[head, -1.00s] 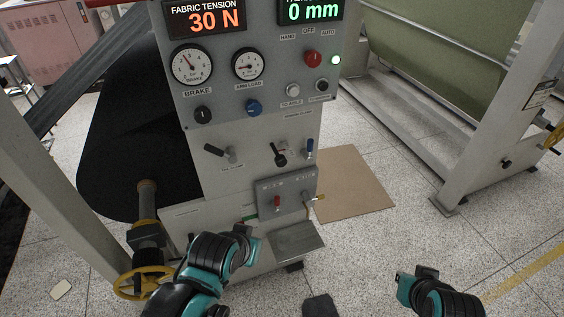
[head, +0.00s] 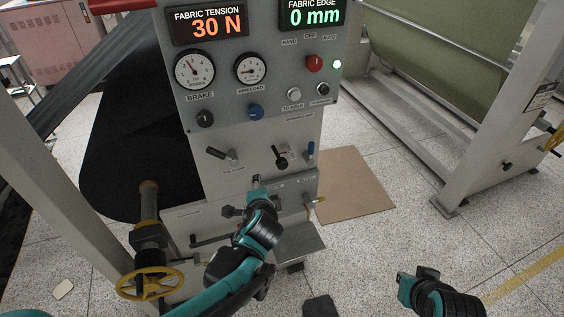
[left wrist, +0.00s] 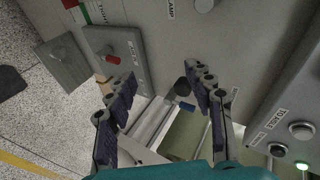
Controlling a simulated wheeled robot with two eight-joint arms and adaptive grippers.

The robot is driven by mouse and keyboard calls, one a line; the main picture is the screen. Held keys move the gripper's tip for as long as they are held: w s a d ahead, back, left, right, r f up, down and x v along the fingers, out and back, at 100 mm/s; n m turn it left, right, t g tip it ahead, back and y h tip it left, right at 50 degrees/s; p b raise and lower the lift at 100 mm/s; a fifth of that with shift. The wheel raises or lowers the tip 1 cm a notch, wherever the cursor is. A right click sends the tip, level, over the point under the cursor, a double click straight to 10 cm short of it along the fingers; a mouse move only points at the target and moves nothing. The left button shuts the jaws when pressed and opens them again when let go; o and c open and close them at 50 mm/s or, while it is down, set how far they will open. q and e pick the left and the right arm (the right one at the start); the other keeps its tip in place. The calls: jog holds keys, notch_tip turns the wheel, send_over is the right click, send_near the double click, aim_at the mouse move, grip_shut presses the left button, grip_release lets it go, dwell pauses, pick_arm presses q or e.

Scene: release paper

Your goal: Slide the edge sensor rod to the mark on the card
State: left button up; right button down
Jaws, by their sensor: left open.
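The grey machine front (head: 180,228) carries a small raised plate (head: 290,190), partly hidden by my left arm. In the left wrist view this plate (left wrist: 132,72) has a red knob (left wrist: 113,59). A strip with green and red marks (left wrist: 86,13) lies near the top edge, possibly the card. A dark bar (head: 203,239) sticks out low on the front, left of my arm; I cannot tell whether it is the sensor rod. My left gripper (head: 243,197) is open and empty before the front; its fingers (left wrist: 158,78) are spread. My right gripper (head: 411,279) hangs over the floor, its fingers unclear.
The fabric edge display (head: 312,15) reads 0 mm; the tension display (head: 208,22) reads 30 N. Levers (head: 280,158) and knobs stick out above my left gripper. A yellow handwheel (head: 150,284) stands at the left. A metal tray (head: 305,243) juts out low.

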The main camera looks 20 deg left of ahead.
aim_at(282, 166)
pick_arm(q)
jog(key=w+d+m+t, duration=0.1)
jog(key=w+m, duration=0.1)
jog(key=w+d+m+t, duration=0.1)
jog(key=w+m, duration=0.1)
jog(key=m, duration=0.1)
jog(key=w+d+m+t, duration=0.1)
jog(key=w+m, duration=0.1)
jog(key=m, duration=0.1)
jog(key=shift+w+d+p, duration=0.3)
jog(key=shift+w, duration=0.1)
jog(key=shift+w+d+f+m+t, duration=0.1)
jog(key=shift+w+d+m+t, duration=0.15)
jog(key=shift+m, duration=0.2)
jog(key=shift+w+d+f+m+t, duration=0.1)
jog(key=shift+m+t, duration=0.15)
jog(key=shift+m, duration=0.2)
jog(key=b+x, duration=0.1)
jog(key=x, duration=0.6)
jog(key=shift+w+a+b, duration=0.2)
jog(key=shift+a+b, duration=0.05)
jog(key=shift+b, duration=0.05)
